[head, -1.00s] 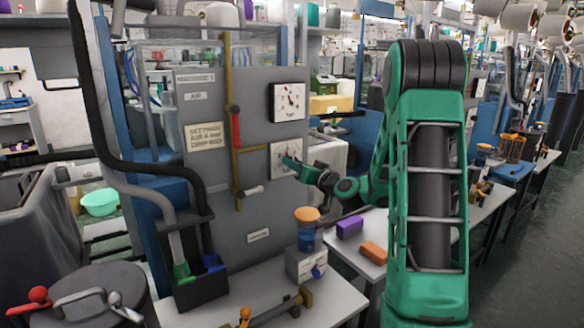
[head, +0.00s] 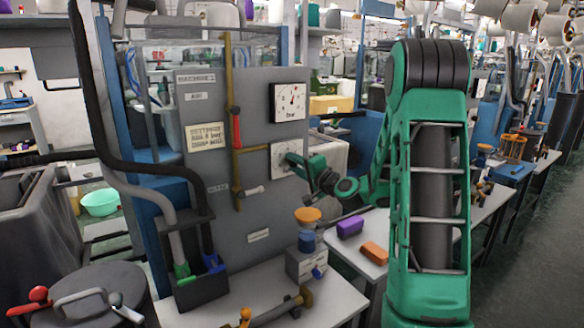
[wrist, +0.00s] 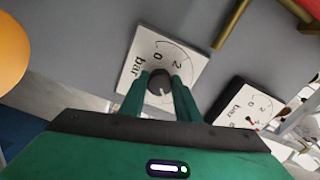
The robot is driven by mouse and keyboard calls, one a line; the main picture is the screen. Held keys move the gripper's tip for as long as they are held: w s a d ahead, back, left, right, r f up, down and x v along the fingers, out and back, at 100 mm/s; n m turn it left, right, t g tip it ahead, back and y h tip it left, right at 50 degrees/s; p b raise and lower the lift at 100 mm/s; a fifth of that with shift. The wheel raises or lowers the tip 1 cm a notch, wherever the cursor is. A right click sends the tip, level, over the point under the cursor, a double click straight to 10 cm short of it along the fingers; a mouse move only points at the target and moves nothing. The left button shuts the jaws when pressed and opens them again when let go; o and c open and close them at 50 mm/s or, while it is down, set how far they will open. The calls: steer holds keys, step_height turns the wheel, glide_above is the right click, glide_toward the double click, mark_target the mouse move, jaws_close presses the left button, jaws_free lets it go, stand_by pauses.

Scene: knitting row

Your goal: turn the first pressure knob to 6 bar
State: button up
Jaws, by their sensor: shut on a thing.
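The pressure knob is a small dark round knob (wrist: 160,86) at the middle of a white square dial plate (wrist: 136,72) marked "bar", with 0 and 2 readable. In the head view this is the lower plate (head: 278,158) on the grey machine panel. My gripper (wrist: 160,92) reaches the panel from the front, its two green fingers shut on the knob, one on each side. In the head view my gripper (head: 293,160) covers much of the plate. I cannot read the knob's setting. A gauge (head: 290,102) with a needle and "bar" is above; it also shows in the wrist view (wrist: 243,110).
A brass pipe with a red part (head: 235,125) runs down the panel left of the dials. Below stands a filter with an orange top (head: 307,215) and blue bowl, on a table. A purple block (head: 350,227) and an orange block (head: 374,252) lie to the right.

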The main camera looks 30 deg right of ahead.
steer(key=shift+f+m, duration=0.1)
steer(key=shift+m, duration=1.4)
steer(key=shift+d, duration=0.1)
steer(key=o, duration=1)
steer(key=shift+o, duration=0.2)
steer(key=s, duration=1)
steer(key=shift+s+d, duration=0.15)
steer(key=shift+s, duration=0.2)
